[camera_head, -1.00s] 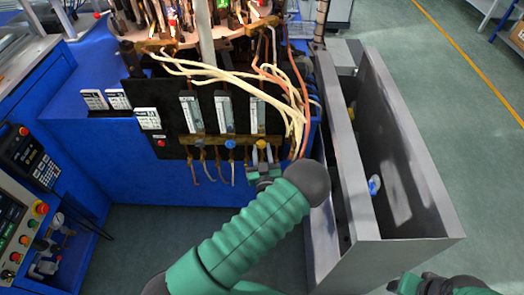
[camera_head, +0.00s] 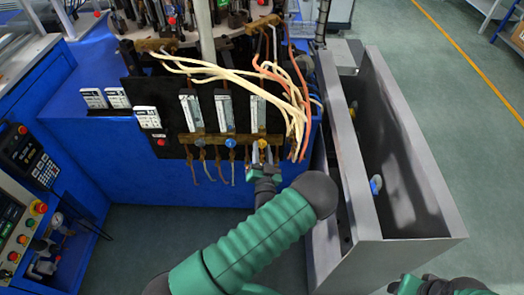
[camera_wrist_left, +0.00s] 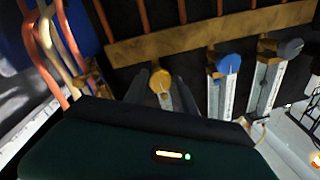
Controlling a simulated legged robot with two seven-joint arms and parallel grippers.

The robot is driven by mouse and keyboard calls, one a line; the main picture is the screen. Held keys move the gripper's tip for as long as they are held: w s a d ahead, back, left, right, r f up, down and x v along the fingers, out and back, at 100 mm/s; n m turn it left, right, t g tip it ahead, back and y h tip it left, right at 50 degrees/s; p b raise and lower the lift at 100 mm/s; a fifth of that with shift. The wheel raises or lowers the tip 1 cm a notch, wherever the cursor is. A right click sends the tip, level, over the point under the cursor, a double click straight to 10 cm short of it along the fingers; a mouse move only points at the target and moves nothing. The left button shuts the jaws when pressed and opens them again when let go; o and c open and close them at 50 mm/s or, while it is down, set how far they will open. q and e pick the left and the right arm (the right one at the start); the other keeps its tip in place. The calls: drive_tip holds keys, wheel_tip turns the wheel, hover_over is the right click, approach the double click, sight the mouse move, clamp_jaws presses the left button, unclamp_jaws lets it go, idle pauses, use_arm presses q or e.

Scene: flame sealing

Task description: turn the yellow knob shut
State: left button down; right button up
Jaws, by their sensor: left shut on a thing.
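The yellow knob (camera_head: 262,144) sits at the lower end of the rightmost flow meter on the black panel. My left gripper (camera_head: 261,158) reaches it from below and in front. In the left wrist view the yellow knob (camera_wrist_left: 160,82) shows between the two dark fingers, with a pale line on its face. The left gripper (camera_wrist_left: 161,88) is shut on the knob. The knob's sides are partly hidden by the fingers. My right gripper (camera_head: 440,286) is at the bottom right edge, partly cut off, and its jaws cannot be made out.
A blue knob (camera_head: 231,143) and a grey knob (camera_head: 200,143) sit to the left in the same row. Pale hoses (camera_head: 240,85) and orange hoses (camera_head: 303,110) hang close by. A grey metal cabinet (camera_head: 405,150) stands to the right. Floor is clear in front.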

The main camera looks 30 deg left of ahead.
use_arm(q)
drive_tip(key=shift+w, duration=0.1)
idle(0.4)
drive_tip(key=c, duration=1)
unclamp_jaws()
drive_tip(key=shift+d, duration=0.1)
